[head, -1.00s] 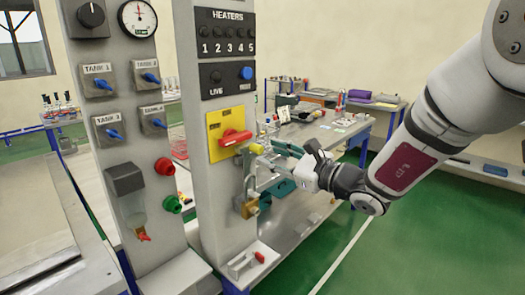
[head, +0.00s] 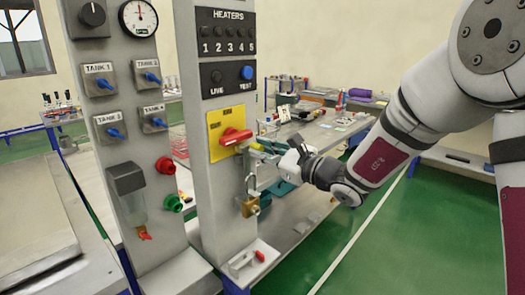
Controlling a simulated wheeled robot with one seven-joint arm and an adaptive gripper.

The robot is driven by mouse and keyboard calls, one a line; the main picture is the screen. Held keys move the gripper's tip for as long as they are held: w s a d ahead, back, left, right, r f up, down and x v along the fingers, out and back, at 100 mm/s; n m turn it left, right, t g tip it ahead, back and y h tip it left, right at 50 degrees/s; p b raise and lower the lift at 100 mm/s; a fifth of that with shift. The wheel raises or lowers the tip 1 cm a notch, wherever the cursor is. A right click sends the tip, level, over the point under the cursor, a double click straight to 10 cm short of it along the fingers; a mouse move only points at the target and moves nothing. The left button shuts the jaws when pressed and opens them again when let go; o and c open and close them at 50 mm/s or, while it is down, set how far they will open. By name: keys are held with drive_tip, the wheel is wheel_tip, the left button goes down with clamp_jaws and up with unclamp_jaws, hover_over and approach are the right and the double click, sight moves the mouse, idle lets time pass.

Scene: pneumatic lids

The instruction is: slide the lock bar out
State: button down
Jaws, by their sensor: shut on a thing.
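The red rotary handle (head: 236,137) sits on a yellow plate (head: 214,148) on the right-hand grey panel. A small yellowish end of what looks like the lock bar (head: 255,147) shows just right of the handle. A brass padlock (head: 250,207) with a grey shackle hangs below on the panel's right side, apart from my fingers.
The panel (head: 215,200) stands close to the left of my gripper. A grey base with a red-handled part (head: 258,256) lies below. A workbench (head: 320,140) with tools and bins stands behind. Green floor is free at the lower right.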

drive_tip(key=w+d+b, duration=0.1)
drive_tip(key=w, duration=0.1)
drive_tip(key=w+d+b, duration=0.1)
drive_tip(key=w+d, duration=0.1)
drive_tip(key=shift+w+d, duration=0.15)
drive_tip(key=shift+d, duration=0.1)
drive_tip(key=c, duration=1.5)
unclamp_jaws()
drive_tip(key=shift+w, duration=0.1)
drive_tip(key=shift+o, duration=0.2)
drive_tip(key=v, duration=1.2)
